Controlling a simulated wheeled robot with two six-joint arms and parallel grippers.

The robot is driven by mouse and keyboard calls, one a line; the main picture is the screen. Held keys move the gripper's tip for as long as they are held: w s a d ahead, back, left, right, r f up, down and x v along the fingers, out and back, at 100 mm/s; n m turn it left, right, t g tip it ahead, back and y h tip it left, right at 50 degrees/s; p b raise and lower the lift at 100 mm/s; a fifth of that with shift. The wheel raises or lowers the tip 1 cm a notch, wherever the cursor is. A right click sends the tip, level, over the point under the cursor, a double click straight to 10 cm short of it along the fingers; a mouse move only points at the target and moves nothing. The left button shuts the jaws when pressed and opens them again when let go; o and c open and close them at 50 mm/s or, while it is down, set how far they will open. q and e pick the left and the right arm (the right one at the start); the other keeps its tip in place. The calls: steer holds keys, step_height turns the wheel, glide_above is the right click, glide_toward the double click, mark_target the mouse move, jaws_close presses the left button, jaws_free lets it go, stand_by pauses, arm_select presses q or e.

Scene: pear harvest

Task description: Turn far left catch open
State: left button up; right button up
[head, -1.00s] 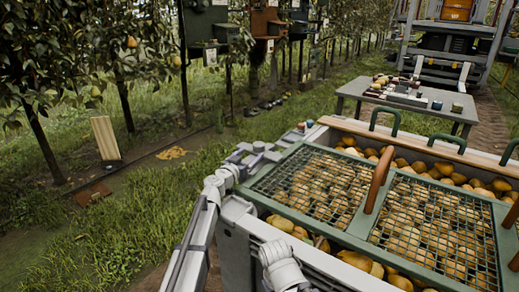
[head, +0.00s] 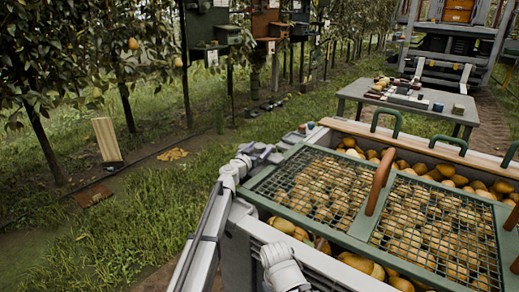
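My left gripper (head: 284,146) reaches along the left side of the pear bin to its far left corner. Small reddish and blue parts (head: 305,127) show at that corner, just beyond the fingers. They may be the far left catch, but they are too small to tell its position. I cannot tell whether the gripper touches them or how far apart its fingers are. The green mesh lid (head: 347,237) lies over the pears and has a brown handle (head: 379,182). My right gripper is out of view.
The bin's far wooden rail (head: 420,149) carries green loop handles (head: 386,115). A grey table (head: 460,114) with small items stands beyond. Pear trees and hanging boxes (head: 207,30) line the left. A wooden board (head: 107,140) stands in the grass. Open grass lies left of the bin.

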arm_select(q)
jaws_close()
stand_by(0.5)
